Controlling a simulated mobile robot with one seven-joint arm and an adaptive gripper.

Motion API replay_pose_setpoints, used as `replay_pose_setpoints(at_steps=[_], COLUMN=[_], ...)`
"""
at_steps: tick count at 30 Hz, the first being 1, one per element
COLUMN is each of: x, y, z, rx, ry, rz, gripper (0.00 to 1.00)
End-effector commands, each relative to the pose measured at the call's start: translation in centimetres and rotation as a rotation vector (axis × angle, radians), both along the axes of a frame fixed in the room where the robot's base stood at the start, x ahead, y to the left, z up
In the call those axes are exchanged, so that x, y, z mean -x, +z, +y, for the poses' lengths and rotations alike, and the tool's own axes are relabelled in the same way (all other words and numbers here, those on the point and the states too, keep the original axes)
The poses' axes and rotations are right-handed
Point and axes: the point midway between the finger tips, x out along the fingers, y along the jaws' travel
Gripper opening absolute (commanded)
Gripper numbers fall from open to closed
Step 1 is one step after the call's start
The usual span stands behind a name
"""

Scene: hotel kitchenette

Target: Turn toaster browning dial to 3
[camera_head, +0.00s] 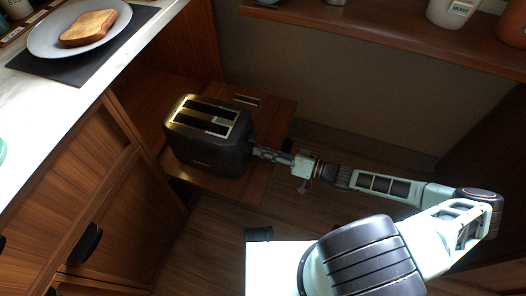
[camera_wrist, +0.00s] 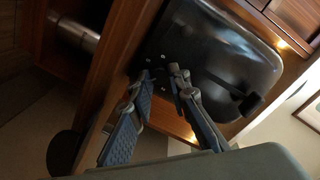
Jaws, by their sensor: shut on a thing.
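The black toaster (camera_head: 207,150) with two top slots stands on a wooden shelf, and its end panel (camera_wrist: 215,60) fills the upper middle of the wrist view. A dark lever (camera_wrist: 250,103) sticks out from that panel at the right. My gripper (camera_head: 258,152) reaches the toaster's right end from the side. In the wrist view my gripper (camera_wrist: 162,74) has both fingertips at the panel's lower left part, a little apart, shut on the browning dial. The dial is small and dark between the fingertips; its marks and setting cannot be read. Small light dots show beside it.
The wooden shelf (camera_head: 273,119) holds the toaster close to the wall. A pale counter (camera_head: 30,95) at the left bears a plate (camera_head: 45,40) with toast (camera_head: 89,28). A wooden upper shelf (camera_head: 400,42) with pots runs along the back. Cabinet doors (camera_head: 60,190) stand at left.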

Motion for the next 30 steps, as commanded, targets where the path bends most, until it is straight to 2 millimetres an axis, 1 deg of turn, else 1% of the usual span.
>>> replay_pose_setpoints(at_steps=[6,12,19,30], x=[-0.03,0.0,0.03,0.08], y=[-0.08,-0.04,-0.02,-0.02], z=[-0.03,-0.03,0.02,0.04], rx=[0.049,0.079,0.095,0.097], ry=[-0.003,-0.002,-0.001,0.0], rz=[-0.139,-0.221,-0.263,-0.268], gripper=[0.0,0.0,0.0,0.0])
